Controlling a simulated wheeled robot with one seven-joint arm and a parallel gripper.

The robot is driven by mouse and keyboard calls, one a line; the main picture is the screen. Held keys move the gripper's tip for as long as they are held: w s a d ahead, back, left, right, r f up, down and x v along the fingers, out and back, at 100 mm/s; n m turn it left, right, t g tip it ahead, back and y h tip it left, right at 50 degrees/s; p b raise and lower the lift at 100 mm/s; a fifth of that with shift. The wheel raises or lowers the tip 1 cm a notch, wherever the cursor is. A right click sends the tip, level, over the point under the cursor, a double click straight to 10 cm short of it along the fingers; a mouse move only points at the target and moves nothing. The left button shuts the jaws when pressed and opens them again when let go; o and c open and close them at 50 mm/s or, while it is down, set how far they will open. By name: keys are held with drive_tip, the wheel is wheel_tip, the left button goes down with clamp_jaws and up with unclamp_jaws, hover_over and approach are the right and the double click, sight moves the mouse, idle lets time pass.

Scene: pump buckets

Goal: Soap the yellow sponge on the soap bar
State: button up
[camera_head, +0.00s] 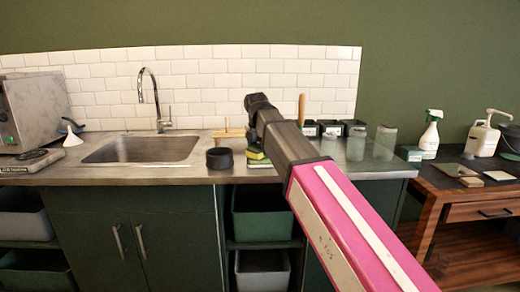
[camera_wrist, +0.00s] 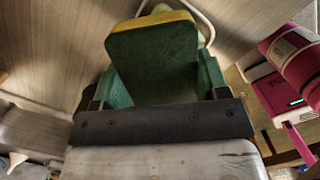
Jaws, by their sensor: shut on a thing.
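My gripper (camera_head: 254,143) is low over the counter, right of the sink, with its dark wrist above it. It is shut on the yellow sponge (camera_head: 256,155), which shows only as a small green and yellow patch. In the wrist view the sponge (camera_wrist: 155,62) sits between the green fingers, its dark green face toward the camera and its yellow edge at the far end. A pale thing with a curved whitish rim lies partly behind the sponge there. I cannot make out the soap bar for sure, nor whether the sponge touches it.
A black round bowl (camera_head: 219,158) stands left of my gripper, and a wooden rack (camera_head: 229,133) behind it. The sink (camera_head: 140,150) is further left. Several dark containers (camera_head: 330,128) line the back wall. A side table (camera_head: 460,190) with bottles stands at right.

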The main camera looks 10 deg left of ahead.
sight(260, 147)
drive_tip(key=shift+f, duration=0.5)
idle(1.1)
drive_tip(key=shift+r, duration=0.1)
drive_tip(key=shift+r, duration=3.45)
